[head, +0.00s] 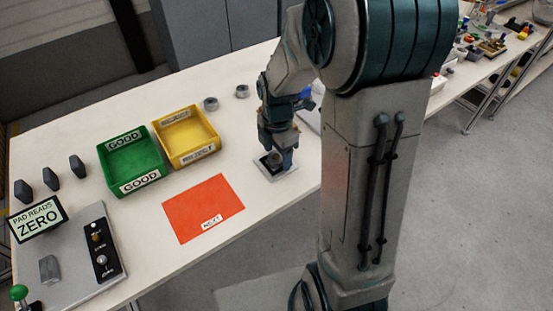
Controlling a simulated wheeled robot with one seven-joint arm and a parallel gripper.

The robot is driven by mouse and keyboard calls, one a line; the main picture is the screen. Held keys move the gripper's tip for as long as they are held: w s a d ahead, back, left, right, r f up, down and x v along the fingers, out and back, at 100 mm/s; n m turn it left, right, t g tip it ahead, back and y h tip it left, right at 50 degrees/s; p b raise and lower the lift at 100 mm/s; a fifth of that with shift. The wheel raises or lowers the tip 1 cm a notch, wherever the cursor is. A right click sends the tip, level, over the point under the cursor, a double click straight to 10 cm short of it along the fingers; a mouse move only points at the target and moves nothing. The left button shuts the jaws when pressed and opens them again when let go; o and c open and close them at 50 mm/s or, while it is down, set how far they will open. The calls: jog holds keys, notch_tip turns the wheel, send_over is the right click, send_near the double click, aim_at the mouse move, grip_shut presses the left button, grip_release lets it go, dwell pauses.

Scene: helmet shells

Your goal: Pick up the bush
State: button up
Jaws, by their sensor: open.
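My gripper (278,160) points down over a small pale plate (287,176) on the table, right of the yellow bin. Its jaws are open. A small dark grey round piece (273,159), which looks like a bush, shows at the fingertips above the plate. The fingers hide part of it, and I cannot tell whether they touch it. Two other small grey ring-like pieces stand at the back of the table, one on the left (210,103) and one on the right (242,91).
A green bin (157,155) marked GOOD and a yellow bin (209,131) stand left of my gripper. An orange mat (203,208) lies in front. Several dark pieces (51,167) and a pad with a ZERO display (37,219) are at the left. My arm hides the table's right part.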

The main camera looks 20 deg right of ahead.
jog(key=c, duration=1.1)
jog(key=shift+c, duration=0.2)
jog(key=shift+r, duration=0.1)
